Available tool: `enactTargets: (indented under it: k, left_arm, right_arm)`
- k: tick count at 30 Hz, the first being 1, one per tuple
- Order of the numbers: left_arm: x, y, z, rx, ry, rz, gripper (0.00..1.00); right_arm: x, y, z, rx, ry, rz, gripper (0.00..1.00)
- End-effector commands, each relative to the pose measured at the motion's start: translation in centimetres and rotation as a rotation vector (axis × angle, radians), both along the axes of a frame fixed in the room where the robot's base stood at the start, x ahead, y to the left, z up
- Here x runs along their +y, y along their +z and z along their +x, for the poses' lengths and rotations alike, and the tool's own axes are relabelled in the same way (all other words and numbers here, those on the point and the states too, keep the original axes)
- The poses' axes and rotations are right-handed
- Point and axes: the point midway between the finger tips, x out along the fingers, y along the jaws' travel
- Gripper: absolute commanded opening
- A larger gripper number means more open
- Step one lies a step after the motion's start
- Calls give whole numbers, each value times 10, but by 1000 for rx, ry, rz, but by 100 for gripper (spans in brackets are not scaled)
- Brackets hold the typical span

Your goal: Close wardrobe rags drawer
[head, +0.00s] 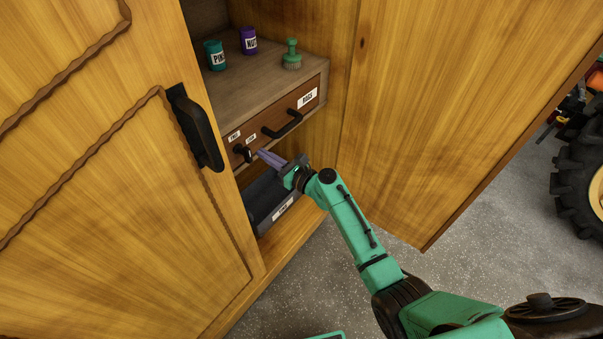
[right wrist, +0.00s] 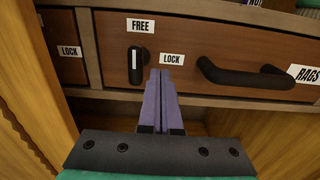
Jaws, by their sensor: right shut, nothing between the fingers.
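The rags drawer (head: 290,118) is inside the wardrobe, with a white "RAGS" label and a black bar handle (head: 283,125). Its front looks flush with the frame around it. A black latch knob (head: 242,153) sits at the left of its front, between "FREE" and "LOCK" labels. In the right wrist view the latch (right wrist: 138,67) stands upright, its white mark pointing to "FREE". My right gripper (head: 262,155) is shut and empty, its purple fingers just right of the latch and below the "LOCK" label; contact cannot be told. My left gripper is not in view.
The right wardrobe door (head: 450,100) stands open; the left door (head: 110,190) with its black handle (head: 197,130) covers the left side. Two labelled jars (head: 215,55) and a green brush (head: 291,55) stand above the drawer. A dark bin (head: 268,203) is below. A tractor wheel (head: 578,175) is far right.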

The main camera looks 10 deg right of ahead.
Motion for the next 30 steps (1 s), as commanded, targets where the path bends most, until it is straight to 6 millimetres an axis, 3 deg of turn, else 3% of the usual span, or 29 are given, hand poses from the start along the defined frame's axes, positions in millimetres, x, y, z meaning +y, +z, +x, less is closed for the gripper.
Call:
enactTargets:
  k: [15,25,28,30]
  left_arm:
    - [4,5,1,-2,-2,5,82]
    - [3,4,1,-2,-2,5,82]
    - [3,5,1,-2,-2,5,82]
    - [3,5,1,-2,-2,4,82]
  right_arm:
    - [-54,-2,-65,2,-1,-3,0]
    - [-62,-2,-73,1,-1,-3,0]
    - [-66,-21,-75,6,-13,-68,0]
    - [-74,-54,-80,9,-27,-189,0]
